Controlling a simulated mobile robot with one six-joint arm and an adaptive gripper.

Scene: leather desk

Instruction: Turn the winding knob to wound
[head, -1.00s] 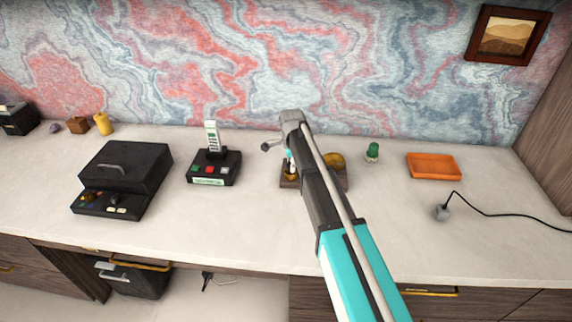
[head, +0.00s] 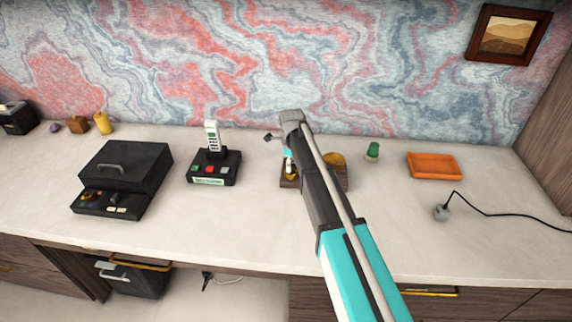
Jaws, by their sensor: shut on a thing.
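A small device with a brown wooden base (head: 286,184) and a round brass part (head: 336,160) stands at mid-desk, mostly hidden behind my arm. My gripper (head: 290,172) points down over the left part of this base. Only a small light and dark piece of it shows beside the arm. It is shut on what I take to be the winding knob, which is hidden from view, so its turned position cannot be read.
Left of the device stand a black box with coloured buttons and an upright handset (head: 213,167) and a larger black case (head: 124,176). To the right are a green bottle-like object (head: 373,151), an orange tray (head: 434,166) and a grey plug with black cord (head: 441,212). The front desk is clear.

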